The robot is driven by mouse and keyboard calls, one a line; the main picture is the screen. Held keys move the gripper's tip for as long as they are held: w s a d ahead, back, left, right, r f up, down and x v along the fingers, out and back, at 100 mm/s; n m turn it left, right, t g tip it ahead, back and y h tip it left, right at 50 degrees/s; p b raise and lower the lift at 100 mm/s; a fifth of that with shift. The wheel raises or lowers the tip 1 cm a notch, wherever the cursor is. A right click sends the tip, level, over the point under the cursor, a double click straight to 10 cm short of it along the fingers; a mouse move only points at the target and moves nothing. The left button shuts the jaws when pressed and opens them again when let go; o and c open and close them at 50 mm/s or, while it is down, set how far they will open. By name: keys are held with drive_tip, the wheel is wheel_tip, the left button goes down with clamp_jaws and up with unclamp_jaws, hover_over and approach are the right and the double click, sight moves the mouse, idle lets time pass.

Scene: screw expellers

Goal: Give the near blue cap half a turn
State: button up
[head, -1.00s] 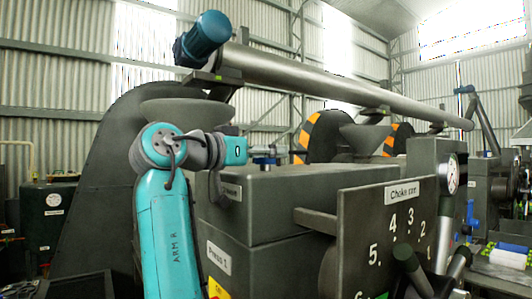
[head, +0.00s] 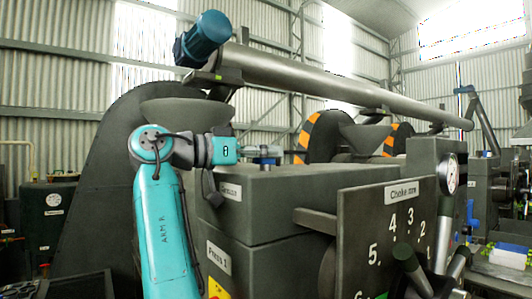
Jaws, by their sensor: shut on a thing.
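The near blue cap (head: 265,161) is on top of the dark gearbox housing (head: 290,180) of the near press. Only a small part of it shows below the fingers. My gripper (head: 268,151) reaches in from the left, lying about level, and is shut on the cap. The fingers hide most of the cap, so its turn angle cannot be read.
The choke plate (head: 400,240) with numbers stands at the front right, with dark lever handles (head: 410,268) before it. A long conveyor tube (head: 340,85) with a blue motor (head: 203,38) runs above. A hopper (head: 366,136) stands behind the housing.

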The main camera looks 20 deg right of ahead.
drive_tip(key=o, duration=1.2)
drive_tip(key=shift+c, duration=0.2)
drive_tip(key=shift+a, duration=0.1)
drive_tip(key=s+a, duration=0.1)
drive_tip(key=a, duration=1)
drive_tip(key=shift+s+a, duration=0.3)
drive_tip(key=shift+a, duration=0.05)
